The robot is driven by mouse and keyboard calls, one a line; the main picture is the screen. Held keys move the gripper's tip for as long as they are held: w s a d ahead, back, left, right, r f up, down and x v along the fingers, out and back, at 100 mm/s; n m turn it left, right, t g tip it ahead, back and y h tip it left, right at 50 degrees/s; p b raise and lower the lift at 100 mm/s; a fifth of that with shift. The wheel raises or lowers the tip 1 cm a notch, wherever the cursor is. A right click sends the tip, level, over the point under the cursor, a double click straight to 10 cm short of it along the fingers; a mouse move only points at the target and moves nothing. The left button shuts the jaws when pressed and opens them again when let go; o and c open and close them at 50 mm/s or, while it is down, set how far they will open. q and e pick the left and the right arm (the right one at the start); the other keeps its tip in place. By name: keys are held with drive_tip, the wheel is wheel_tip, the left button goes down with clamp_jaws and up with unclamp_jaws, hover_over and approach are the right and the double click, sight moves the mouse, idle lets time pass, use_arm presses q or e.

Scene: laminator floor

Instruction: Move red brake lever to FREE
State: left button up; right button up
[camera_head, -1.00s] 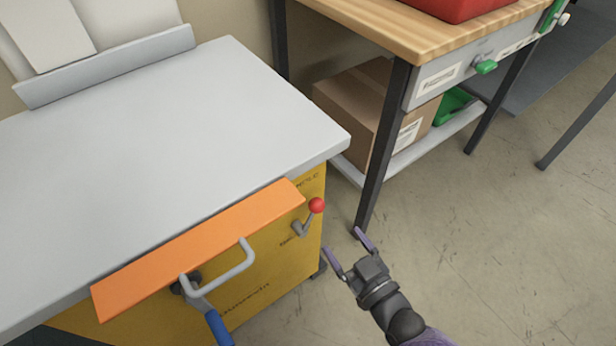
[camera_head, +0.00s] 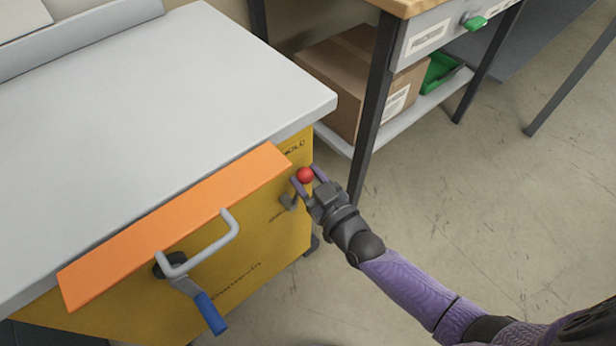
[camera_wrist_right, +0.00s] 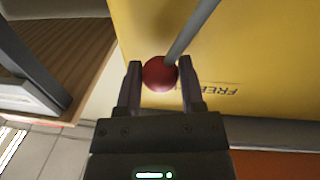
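The red brake lever's ball knob (camera_head: 305,175) stands at the right end of the yellow machine front (camera_head: 262,235). Its grey arm (camera_head: 289,201) slants up from the pivot to the knob. One label is above the lever, and a smaller one is beside its pivot. My right gripper (camera_head: 308,178) has a finger on each side of the knob. In the right wrist view, the red knob (camera_wrist_right: 159,74) sits between the open fingertips (camera_wrist_right: 160,72); firm contact is not clear. The FREE label (camera_wrist_right: 222,90) appears upside down to its right. My left gripper is not in view.
An orange flap (camera_head: 175,228) and a grey crank with a blue handle (camera_head: 210,313) are left of the lever. The grey tabletop (camera_head: 160,130) overhangs the front. A bench leg (camera_head: 374,100) stands behind my right gripper. Floor to the right is clear.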

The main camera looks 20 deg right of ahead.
drive_tip(key=c, duration=0.5)
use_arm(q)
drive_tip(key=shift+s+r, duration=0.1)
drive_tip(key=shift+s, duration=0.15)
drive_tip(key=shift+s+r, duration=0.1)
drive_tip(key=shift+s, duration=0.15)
